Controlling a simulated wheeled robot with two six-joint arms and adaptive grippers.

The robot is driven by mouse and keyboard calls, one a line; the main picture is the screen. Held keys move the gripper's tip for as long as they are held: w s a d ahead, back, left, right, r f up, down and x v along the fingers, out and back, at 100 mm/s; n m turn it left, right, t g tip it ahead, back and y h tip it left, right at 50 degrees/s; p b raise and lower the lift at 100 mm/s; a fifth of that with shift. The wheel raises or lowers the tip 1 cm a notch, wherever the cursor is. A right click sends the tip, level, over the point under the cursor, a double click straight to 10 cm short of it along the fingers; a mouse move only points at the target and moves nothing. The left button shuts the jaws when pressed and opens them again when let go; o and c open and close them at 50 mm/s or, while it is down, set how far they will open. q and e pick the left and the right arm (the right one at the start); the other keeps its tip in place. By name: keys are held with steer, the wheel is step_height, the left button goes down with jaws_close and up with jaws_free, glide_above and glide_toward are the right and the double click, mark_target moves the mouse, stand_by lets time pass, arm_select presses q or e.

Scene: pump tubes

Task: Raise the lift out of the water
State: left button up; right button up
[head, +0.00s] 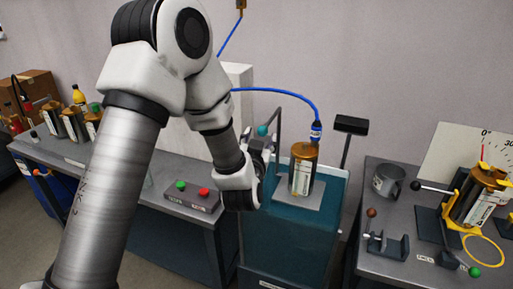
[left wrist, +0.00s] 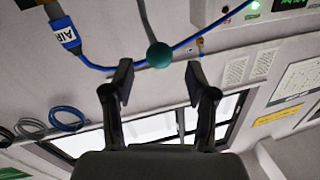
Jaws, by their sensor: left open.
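A teal ball knob (head: 262,131) sits on the end of a bent grey rod (head: 279,112) beside the water tank (head: 290,240). A grey lift plate (head: 313,198) at the top of the tank carries an upright brass tube with a white label (head: 302,172). I cannot tell how the plate lies to the waterline. My left gripper (head: 260,148) is open and empty, close below the knob. In the left wrist view the knob (left wrist: 159,55) shows between and slightly beyond the two fingertips (left wrist: 158,76); no contact shows. My right gripper is not in view.
A blue air hose (head: 285,92) ends in a connector (head: 316,131) above the tube. A button box (head: 192,194) stands on the left bench. A black-topped post (head: 350,125) rises behind the tank.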

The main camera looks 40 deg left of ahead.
arm_select(q)
steer(key=v, duration=0.7)
steer(key=shift+s, duration=0.2)
steer(key=shift+d, duration=0.15)
steer(key=s+d+f+m+g+h, duration=0.1)
steer(key=s+f+g+h, duration=0.2)
steer(key=f, duration=1.1)
steer(key=s+d+f+m+g+h, duration=0.15)
steer(key=s+f+g, duration=0.3)
steer(key=f, duration=0.85)
steer(key=s+d+f+g+h, duration=0.1)
steer(key=s+d+f+g, duration=0.2)
steer(key=s+f, duration=0.3)
steer(key=s+d+f+g+h, duration=0.2)
steer(key=s+f+g, duration=0.4)
steer(key=s, duration=0.7)
steer(key=shift+s+d+f, duration=0.15)
steer(key=shift+d+f, duration=0.3)
steer(key=shift+d, duration=0.4)
steer(key=shift+a, duration=0.1)
